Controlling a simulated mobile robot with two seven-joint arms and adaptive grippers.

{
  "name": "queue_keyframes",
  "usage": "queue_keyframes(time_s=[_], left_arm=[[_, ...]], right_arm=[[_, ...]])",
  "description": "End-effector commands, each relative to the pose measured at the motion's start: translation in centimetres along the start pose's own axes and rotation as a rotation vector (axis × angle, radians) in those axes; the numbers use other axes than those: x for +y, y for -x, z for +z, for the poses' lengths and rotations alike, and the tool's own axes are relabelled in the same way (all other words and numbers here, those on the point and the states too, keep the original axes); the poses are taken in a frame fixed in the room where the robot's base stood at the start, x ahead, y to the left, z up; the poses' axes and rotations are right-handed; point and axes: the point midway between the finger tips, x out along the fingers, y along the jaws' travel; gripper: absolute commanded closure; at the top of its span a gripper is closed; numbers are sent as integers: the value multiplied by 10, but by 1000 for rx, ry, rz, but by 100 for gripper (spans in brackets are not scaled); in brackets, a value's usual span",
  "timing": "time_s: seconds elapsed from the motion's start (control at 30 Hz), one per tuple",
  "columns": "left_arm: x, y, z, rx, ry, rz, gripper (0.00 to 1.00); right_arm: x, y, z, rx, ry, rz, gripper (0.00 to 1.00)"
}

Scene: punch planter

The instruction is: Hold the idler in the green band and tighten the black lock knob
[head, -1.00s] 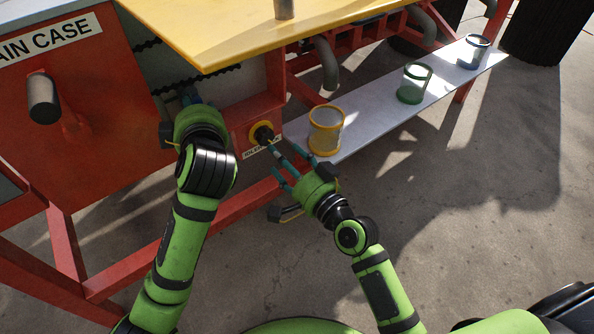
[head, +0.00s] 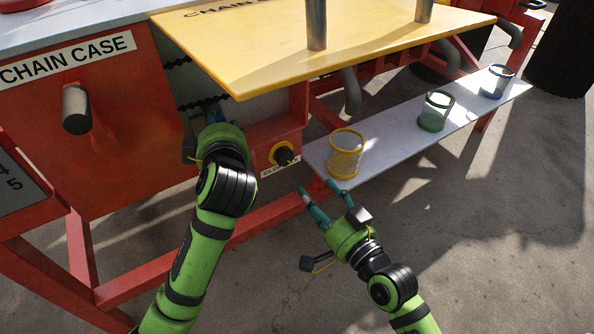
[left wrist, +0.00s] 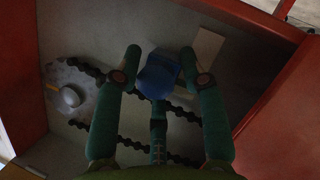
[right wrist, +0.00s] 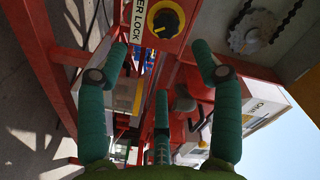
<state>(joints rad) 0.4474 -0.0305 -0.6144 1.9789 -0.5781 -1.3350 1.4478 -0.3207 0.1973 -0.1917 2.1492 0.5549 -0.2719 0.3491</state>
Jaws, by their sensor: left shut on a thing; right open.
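The black lock knob (head: 284,155) sits on a yellow ring on the red box, above a partly covered label. It also shows in the right wrist view (right wrist: 166,20), at the top, with the end of a "LOCK" label beside it. My right gripper (head: 318,189) is open and empty, below and right of the knob and apart from it. My left gripper (head: 213,120) reaches into the chain case. In the left wrist view its fingers are shut on a blue block (left wrist: 158,75), seemingly the idler's grip, in front of the chain. I cannot make out a green band.
A yellow cover (head: 330,45) overhangs the case opening. A pale shelf (head: 390,142) to the right carries yellow-, green- and blue-rimmed clear cups, the yellow-rimmed cup (head: 346,155) nearest my right gripper. A red frame rail (head: 262,219) runs below. Chain runs and a round sprocket (left wrist: 72,97) lie inside the case.

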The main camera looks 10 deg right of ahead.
Motion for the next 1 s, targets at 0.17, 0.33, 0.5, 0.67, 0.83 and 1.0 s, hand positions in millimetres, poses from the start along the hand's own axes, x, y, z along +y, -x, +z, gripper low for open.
queue_keyframes(time_s=[0.17,0.33,0.5,0.67,0.83,1.0], left_arm=[[1,0,0,0,1,2,96],[1,0,0,0,1,2,96],[1,0,0,0,1,2,96],[1,0,0,0,1,2,96],[1,0,0,0,1,2,96],[1,0,0,0,1,2,96]], right_arm=[[2,0,-2,3,361,4,34],[0,0,-4,14,626,-7,34],[-2,-1,-4,21,753,-16,34],[-3,-14,-5,26,772,-18,34],[-4,-45,-6,26,770,-18,34],[-6,-79,-6,26,768,-18,34]])
